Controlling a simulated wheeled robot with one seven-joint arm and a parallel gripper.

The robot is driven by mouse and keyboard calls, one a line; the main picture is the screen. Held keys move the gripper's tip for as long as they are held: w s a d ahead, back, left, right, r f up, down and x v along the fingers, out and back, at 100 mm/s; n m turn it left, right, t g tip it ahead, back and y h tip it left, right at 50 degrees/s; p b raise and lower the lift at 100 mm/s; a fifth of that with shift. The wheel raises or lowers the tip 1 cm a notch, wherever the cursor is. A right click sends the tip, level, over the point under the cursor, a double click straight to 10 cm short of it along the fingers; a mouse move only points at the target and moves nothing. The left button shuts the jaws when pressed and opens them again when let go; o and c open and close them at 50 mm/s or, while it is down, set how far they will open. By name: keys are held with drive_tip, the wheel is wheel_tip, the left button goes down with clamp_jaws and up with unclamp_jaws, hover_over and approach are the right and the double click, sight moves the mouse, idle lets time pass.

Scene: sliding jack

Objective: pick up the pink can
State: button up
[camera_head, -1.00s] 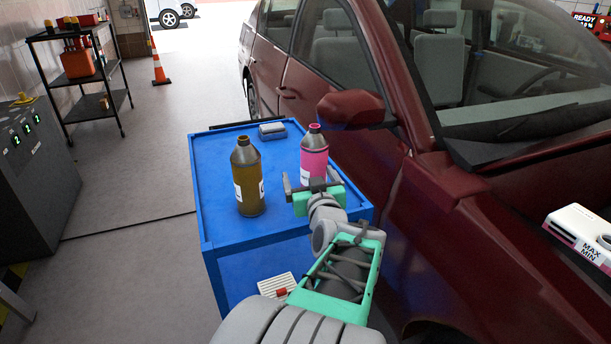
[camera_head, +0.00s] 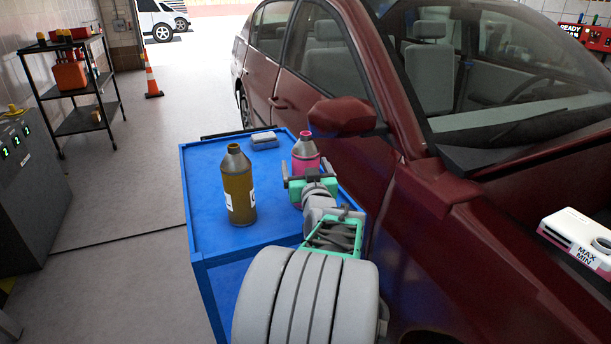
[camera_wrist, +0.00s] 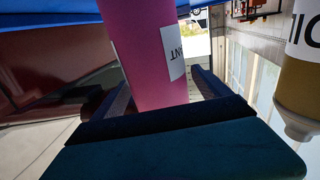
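The pink can (camera_head: 305,153) stands upright on the blue cart (camera_head: 205,188), near its right side by the car. My gripper (camera_head: 307,174) is at the near side of the can and hides much of its lower body. In the wrist view the pink can (camera_wrist: 150,45) rises between the two spread fingers of my gripper (camera_wrist: 160,92), with a white label on its right. The fingers are wide apart and do not appear closed on the can; whether one touches it I cannot tell.
An olive-brown bottle (camera_head: 238,190) stands on the cart left of my gripper and shows at the right of the wrist view (camera_wrist: 302,85). A grey-blue block (camera_head: 264,140) lies at the cart's back. The dark red car (camera_head: 440,210) with its mirror (camera_head: 340,116) borders the right side.

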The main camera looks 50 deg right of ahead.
clamp_jaws()
drive_tip(key=shift+r, duration=0.1)
idle(0.8)
